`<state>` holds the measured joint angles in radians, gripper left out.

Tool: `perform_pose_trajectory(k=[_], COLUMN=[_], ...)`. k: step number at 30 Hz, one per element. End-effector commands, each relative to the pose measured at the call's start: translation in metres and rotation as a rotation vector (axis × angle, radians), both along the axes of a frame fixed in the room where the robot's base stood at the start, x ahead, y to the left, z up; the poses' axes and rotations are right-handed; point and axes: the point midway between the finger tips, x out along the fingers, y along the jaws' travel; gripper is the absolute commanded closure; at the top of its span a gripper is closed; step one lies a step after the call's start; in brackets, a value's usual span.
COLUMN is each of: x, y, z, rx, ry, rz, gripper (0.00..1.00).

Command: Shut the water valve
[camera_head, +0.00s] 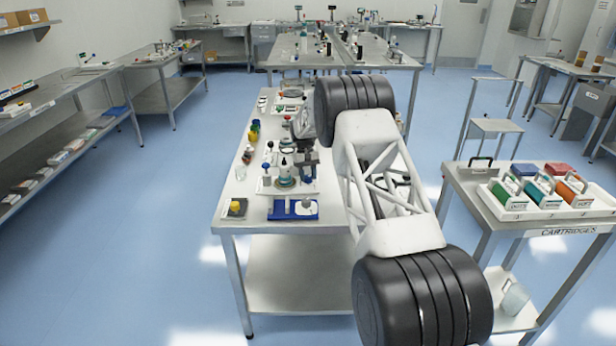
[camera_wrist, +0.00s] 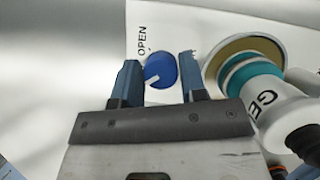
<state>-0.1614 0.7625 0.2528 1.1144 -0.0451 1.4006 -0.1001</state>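A round blue knob (camera_wrist: 163,72) with a white pointer mark sits on a white plate (camera_wrist: 190,22) in the wrist view. The word OPEN is printed on the plate to the knob's upper left; the white mark lies on the knob's lower left side. My gripper (camera_wrist: 158,62) is open. Its two blue-grey fingers are on either side of the knob in the picture, with gaps visible. I cannot tell whether the tips reach down to the knob's height.
A white and teal cylinder (camera_wrist: 262,95) on a round tan-topped base (camera_wrist: 240,55) stands close to the right finger. In the head view the steel bench (camera_head: 228,205) holds several small instruments. A cartridge cart (camera_head: 480,205) stands at the right. The left floor is clear.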

Motion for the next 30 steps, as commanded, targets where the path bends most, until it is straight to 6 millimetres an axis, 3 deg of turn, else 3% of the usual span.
perform_pose_trajectory(k=[1,4,17,30], x=[0.0,0.0,0.002,0.02], y=[0.0,0.0,0.001,0.006], z=[0.001,0.0,0.004,0.05], rx=[0.0,0.0,0.0,0.0], ry=[-0.001,0.0,0.0,-0.001], rz=[0.0,0.0,-0.001,0.0], gripper=[0.53,0.4,0.4,0.4])
